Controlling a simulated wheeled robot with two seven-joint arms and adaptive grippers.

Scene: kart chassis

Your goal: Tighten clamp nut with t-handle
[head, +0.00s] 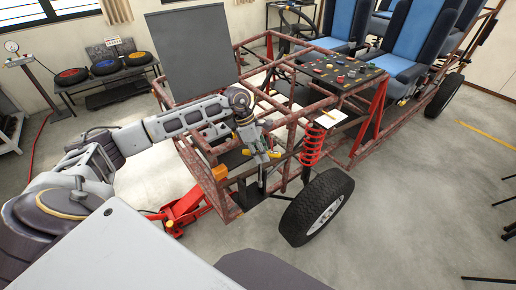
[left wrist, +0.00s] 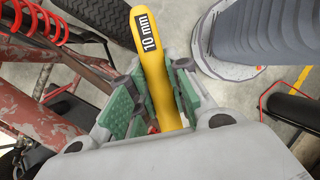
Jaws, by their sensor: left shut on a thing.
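The t-handle has a yellow grip with a black "10 mm" label (left wrist: 148,42) in the left wrist view. My left gripper (left wrist: 150,105) is shut on this yellow grip, its green pads on either side. In the head view my left gripper (head: 260,151) is over the front of the rusty red kart frame (head: 215,168), with small yellow parts of the t-handle (head: 274,154) showing beside it. The clamp nut is too small or hidden to make out, and I cannot tell whether the tool touches it. My right gripper is not in view.
A red coil spring (head: 312,146) and a front wheel (head: 317,206) are to the right of my left gripper. A grey panel (head: 188,52) stands behind my arm. A red floor jack (head: 186,207) is under the frame. Open floor lies at the right.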

